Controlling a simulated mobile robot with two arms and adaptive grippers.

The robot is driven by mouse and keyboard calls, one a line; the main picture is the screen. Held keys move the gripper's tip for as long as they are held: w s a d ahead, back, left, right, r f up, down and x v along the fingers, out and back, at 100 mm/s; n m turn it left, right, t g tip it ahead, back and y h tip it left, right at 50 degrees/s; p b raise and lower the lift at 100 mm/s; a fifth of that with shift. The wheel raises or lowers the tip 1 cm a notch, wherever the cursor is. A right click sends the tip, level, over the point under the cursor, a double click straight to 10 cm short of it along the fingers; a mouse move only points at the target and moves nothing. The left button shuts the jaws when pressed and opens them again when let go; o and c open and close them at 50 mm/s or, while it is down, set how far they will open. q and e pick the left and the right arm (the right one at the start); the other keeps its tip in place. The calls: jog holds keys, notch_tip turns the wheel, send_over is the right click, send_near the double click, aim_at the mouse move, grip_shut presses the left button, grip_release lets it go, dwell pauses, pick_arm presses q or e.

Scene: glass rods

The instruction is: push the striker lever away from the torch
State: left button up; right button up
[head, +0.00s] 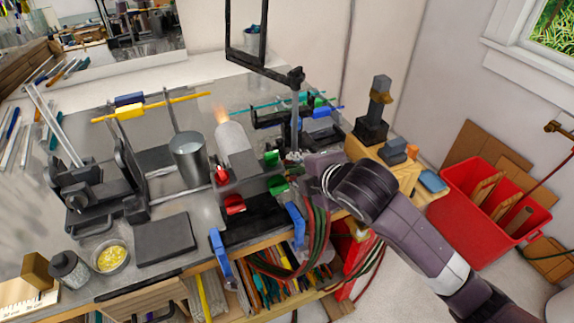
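The torch (235,143) is a pale grey cylinder in the middle of the bench, with a small orange flame at its upper end. A black rectangular frame (262,68) joins an upright post (296,118) just right of the torch; it looks like the striker lever, though I cannot be sure. The frame stands raised, above and behind the torch. My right gripper (291,160) is low by the foot of this post, right of the torch. Its fingers are small and partly hidden, so their opening and any contact are unclear. My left gripper is not in view.
Red and green knobs (234,204) and hoses crowd the torch's front. A metal cup (188,156) stands left of it. A rod holder (295,118) with coloured rods is behind. A black block stand (371,128) and red bin (490,200) are at right.

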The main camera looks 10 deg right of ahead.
aim_at(288, 166)
jog(key=shift+w+a+f, duration=0.2)
jog(key=shift+w+a, duration=0.1)
jog(key=shift+w, duration=0.3)
jog(key=p+x, duration=0.2)
jog(key=x, duration=0.4)
jog(key=shift+w+f, duration=0.15)
jog(key=shift+f, duration=0.1)
grip_shut()
